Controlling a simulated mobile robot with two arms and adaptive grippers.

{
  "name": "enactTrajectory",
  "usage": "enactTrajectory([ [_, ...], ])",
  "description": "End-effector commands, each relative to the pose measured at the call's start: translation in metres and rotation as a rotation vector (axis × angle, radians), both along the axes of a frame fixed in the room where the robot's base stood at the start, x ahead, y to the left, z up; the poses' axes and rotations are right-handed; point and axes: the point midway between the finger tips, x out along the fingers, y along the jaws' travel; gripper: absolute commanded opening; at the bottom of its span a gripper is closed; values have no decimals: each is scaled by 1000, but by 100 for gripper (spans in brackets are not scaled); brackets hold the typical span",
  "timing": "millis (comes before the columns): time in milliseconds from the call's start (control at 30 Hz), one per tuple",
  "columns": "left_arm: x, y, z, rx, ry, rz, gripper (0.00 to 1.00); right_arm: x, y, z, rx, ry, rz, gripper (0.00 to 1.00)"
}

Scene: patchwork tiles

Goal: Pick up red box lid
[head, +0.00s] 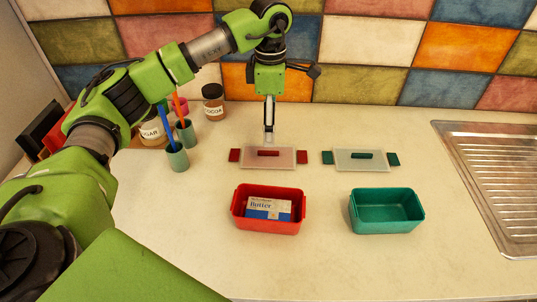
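The red box lid (284,160) lies flat on the counter behind the red box. It has a pale translucent panel, red end tabs and a red handle in its middle. The red box (266,223) stands open with a butter packet (268,209) inside. My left gripper (269,138) points down just above the lid's back edge, near the handle. Its fingers are seen edge-on, so their gap does not show. I cannot tell whether it touches the lid. My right gripper is not in view.
A green box (386,225) stands open and empty at right, with a green-handled lid (344,160) behind it. Cups (177,156) with brushes, a sugar jar and a cocoa jar (214,103) stand at left. A metal sink drainer (500,170) is at far right. The front counter is clear.

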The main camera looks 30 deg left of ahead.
Motion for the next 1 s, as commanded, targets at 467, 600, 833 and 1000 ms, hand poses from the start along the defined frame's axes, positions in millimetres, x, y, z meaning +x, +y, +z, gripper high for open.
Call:
enactTrajectory([
  [467, -2, 2, -54, 1, 3, -1, 83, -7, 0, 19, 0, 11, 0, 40],
  [600, -3, 4, -77, 0, 4, 0, 83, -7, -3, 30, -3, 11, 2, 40],
  [833, -2, 4, -96, 0, 0, -1, 83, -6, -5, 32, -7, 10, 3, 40],
  [1000, -2, 3, -96, 0, -1, -1, 83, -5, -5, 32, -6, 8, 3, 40],
])
